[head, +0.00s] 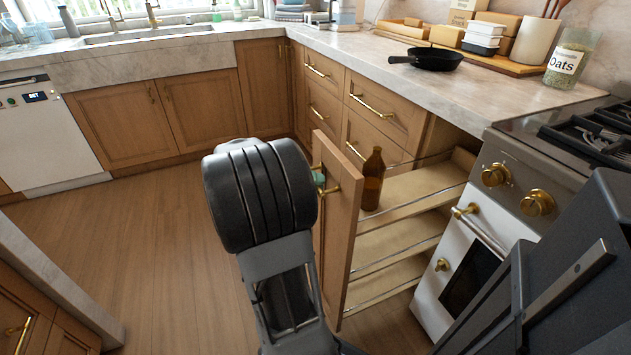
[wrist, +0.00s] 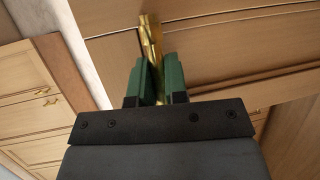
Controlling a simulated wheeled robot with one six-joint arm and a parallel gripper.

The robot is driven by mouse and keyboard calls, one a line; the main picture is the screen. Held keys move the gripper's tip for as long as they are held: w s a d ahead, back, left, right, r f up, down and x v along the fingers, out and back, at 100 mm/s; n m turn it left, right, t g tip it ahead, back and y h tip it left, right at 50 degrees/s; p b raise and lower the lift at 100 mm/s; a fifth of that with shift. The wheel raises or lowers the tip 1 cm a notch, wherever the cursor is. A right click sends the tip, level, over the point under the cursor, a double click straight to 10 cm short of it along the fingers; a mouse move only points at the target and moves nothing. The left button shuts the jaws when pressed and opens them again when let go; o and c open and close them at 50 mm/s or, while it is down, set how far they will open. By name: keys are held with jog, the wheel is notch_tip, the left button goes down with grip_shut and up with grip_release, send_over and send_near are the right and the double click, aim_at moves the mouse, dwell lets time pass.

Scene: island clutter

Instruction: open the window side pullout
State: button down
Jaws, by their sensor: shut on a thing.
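The pullout (head: 336,226) stands well out from the cabinet run, left of the stove. It has a tall narrow wooden front and several wire-railed shelves (head: 405,237) behind it. A brown bottle (head: 372,180) stands upright on its top shelf. The pullout's brass handle (wrist: 149,32) runs between the green fingers of my gripper (wrist: 157,78) in the wrist view. My gripper is shut on that handle. In the head view only a bit of green finger (head: 319,178) shows beside the front; my dark wrist hides the rest.
The stove (head: 500,240) with its brass knobs is close on the right of the pullout. Closed drawers (head: 378,107) lie behind it. A black pan (head: 428,58) and an oats jar (head: 571,60) stand on the counter. The wooden floor (head: 150,240) at left is clear.

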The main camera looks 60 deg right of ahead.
dwell(0.3)
jog(key=c, duration=1.2)
grip_release()
jog(key=shift+o, duration=0.2)
jog(key=shift+w, duration=0.1)
jog(key=p+v, duration=0.4)
jog(key=v, duration=1)
jog(key=s+a+r+n+t+y+p, duration=0.3)
jog(key=a+r+n+t+y+p, duration=0.5)
jog(key=a+r+t+p, duration=0.9)
jog(key=a+r+n+p, duration=0.3)
jog(key=a+r+p, duration=0.1)
jog(key=a+p, duration=0.3)
jog(key=shift+p, duration=1.15)
